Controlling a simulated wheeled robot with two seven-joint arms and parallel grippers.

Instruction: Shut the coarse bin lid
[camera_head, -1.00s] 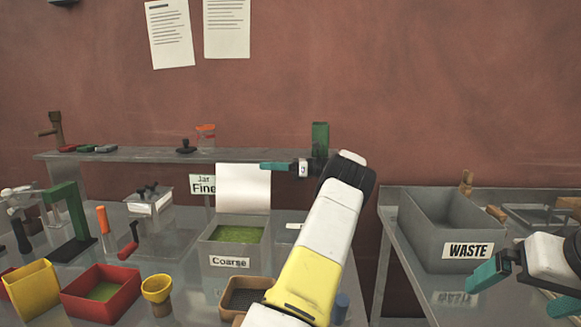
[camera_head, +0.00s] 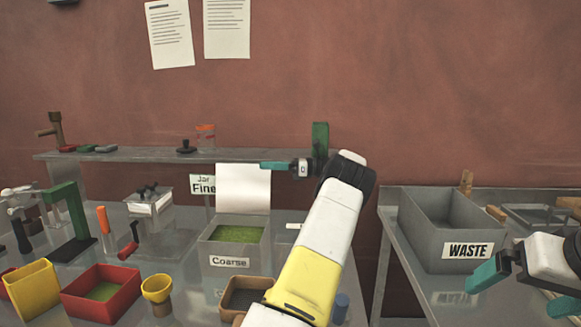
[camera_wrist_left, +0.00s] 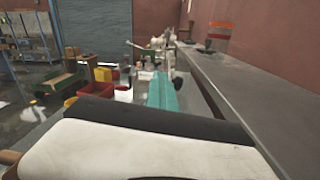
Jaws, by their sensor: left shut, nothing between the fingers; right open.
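The grey coarse bin (camera_head: 232,262), labelled "Coarse", stands on the bench in the middle of the head view with green powder (camera_head: 237,234) inside. Its pale lid (camera_head: 243,188) stands upright at the back of the bin, open. My left gripper (camera_head: 264,165) is shut and empty, pointing left at the height of the lid's top edge, by its right corner. I cannot tell whether it touches the lid. Its teal fingers (camera_wrist_left: 162,92) also show in the left wrist view. My right gripper (camera_head: 487,272) is open, in front of the waste bin at the right.
A grey waste bin (camera_head: 440,235) stands on the right table. A shelf (camera_head: 110,155) runs behind the coarse bin.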

